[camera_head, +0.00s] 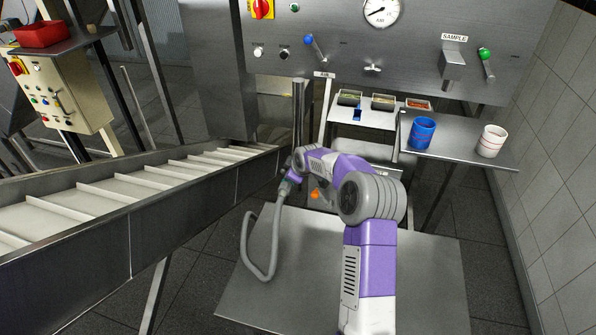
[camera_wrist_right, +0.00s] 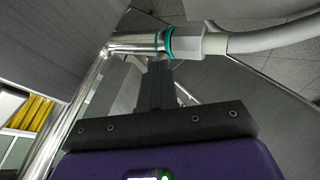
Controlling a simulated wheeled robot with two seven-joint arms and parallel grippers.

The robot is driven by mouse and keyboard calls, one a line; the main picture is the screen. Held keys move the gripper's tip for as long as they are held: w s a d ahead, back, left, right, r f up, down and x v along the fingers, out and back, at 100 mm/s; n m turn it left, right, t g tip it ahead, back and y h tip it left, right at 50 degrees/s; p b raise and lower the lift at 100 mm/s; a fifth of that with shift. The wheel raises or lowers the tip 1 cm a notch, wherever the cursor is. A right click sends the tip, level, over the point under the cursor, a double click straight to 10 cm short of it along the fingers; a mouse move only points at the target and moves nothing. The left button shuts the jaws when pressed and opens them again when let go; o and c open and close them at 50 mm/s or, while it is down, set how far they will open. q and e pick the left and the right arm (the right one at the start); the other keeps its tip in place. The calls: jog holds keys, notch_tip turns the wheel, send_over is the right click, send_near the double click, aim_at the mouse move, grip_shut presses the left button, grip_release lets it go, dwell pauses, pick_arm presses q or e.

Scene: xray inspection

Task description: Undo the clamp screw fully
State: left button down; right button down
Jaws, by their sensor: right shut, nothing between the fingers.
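No clamp screw can be made out in either view. In the right wrist view a shiny metal pipe (camera_wrist_right: 128,45) meets a pale hose fitting (camera_wrist_right: 200,43) at teal rings (camera_wrist_right: 169,43). My right gripper (camera_wrist_right: 157,66) is shut and empty, its fingertips right by this joint; whether they touch it I cannot tell. In the head view the grey hose (camera_head: 247,245) hangs in a loop from the coupling at the end of my right arm, and the fingers are too small to tell there. A small orange part (camera_head: 315,194) shows beside the arm. My left gripper is not in view.
A slatted conveyor (camera_head: 130,190) runs along the left. A steel shelf (camera_head: 460,150) with a blue cup (camera_head: 422,133) and a white cup (camera_head: 491,141) is at the right. The metal platform (camera_head: 430,270) under my arm looks clear.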

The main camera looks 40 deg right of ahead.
jog(key=shift+w+d+b, duration=0.2)
jog(key=shift+d+b, duration=0.5)
jog(key=shift+d, duration=0.3)
jog(key=shift+w+d, duration=0.1)
jog(key=shift+d, duration=0.15)
jog(key=shift+w+a, duration=0.1)
jog(key=shift+a, duration=0.05)
dwell(0.4)
